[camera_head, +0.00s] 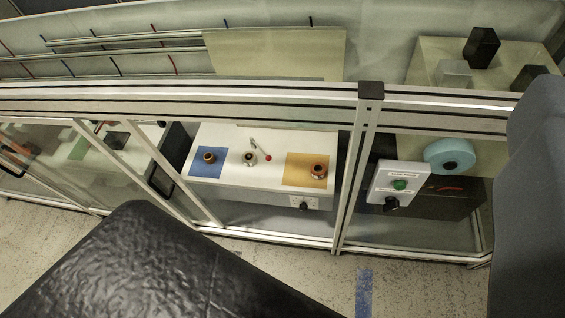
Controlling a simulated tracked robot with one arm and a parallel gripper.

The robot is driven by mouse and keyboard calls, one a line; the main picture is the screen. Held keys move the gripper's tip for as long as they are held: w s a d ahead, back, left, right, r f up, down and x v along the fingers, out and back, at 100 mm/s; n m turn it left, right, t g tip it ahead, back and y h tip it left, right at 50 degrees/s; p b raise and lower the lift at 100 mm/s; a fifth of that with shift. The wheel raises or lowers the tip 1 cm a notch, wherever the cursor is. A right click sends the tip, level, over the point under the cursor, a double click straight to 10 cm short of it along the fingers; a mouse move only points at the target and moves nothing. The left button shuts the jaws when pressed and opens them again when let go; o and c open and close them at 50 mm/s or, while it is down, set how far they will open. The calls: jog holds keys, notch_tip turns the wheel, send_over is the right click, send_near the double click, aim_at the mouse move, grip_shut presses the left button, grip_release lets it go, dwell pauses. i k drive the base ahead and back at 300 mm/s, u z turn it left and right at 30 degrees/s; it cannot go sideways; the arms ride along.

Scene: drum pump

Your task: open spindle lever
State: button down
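A small metal lever (259,149) with a red ball knob (268,158) stands on top of a white box (238,140) behind the clear panels of a framed cabinet. It rises from a round metal fitting (249,159) between a blue square (206,174) and an orange square (297,178). A thin red handle (449,188) also shows on a dark box to the right. No label shows which is the spindle lever. I see no fingertips of my gripper. Large black and grey shapes close to the camera are likely parts of me.
Copper-coloured round fittings stand on the blue (209,157) and orange (319,170) squares. A switch box with a green button (399,184) and a light-blue round drum (449,154) are at the right. An aluminium frame (351,185) stands between me and the boxes. The speckled floor (55,235) shows free room.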

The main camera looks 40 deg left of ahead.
aim_at(268, 157)
jog(key=u, duration=0.05)
jog(key=k, duration=1.35)
jog(key=u, duration=0.7)
jog(key=i, duration=1)
jog(key=z, duration=0.05)
